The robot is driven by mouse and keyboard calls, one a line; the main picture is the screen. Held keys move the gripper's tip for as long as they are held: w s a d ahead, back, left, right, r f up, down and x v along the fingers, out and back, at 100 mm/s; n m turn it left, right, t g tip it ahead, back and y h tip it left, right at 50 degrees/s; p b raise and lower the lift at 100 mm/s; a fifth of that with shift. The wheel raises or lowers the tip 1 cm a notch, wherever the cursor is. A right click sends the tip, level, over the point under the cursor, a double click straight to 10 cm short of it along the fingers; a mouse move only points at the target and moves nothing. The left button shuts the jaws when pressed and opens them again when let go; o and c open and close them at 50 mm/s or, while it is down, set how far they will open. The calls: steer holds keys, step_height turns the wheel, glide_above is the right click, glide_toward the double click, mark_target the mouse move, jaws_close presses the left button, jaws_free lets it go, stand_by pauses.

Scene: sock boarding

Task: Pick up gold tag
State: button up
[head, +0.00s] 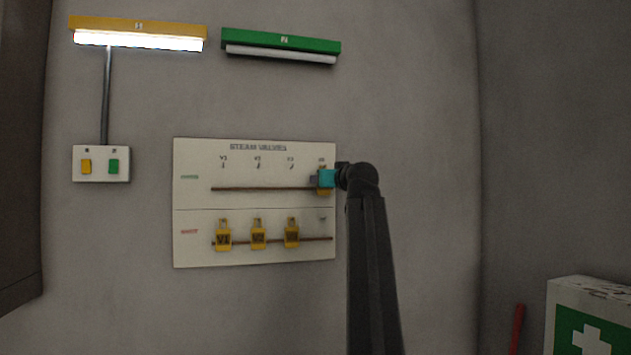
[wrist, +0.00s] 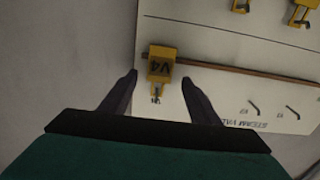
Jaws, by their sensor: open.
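A gold tag marked V4 (wrist: 161,66) hangs on the brown rail (wrist: 215,68) of the white valve board, upside down in the wrist view. My gripper (wrist: 160,77) is open, with one dark finger on each side of the tag and a visible gap to both. In the head view the gripper (head: 318,180) is at the right end of the upper rail (head: 262,188). It hides most of that tag, and only a gold edge (head: 323,191) shows. Three more gold tags (head: 223,238) (head: 258,237) (head: 291,234) hang on the lower rail.
The steam valves board (head: 190,155) is flat on a grey wall. A switch plate (head: 101,165) is to its left. Above are a lit yellow lamp (head: 138,33) and an unlit green lamp (head: 280,45). A first-aid box (head: 590,315) stands at lower right.

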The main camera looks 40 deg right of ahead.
steer(key=p+x, duration=0.1)
steer(key=x, duration=0.1)
steer(key=shift+w+d, duration=0.15)
steer(key=shift+w, duration=0.2)
steer(key=c, duration=1.1)
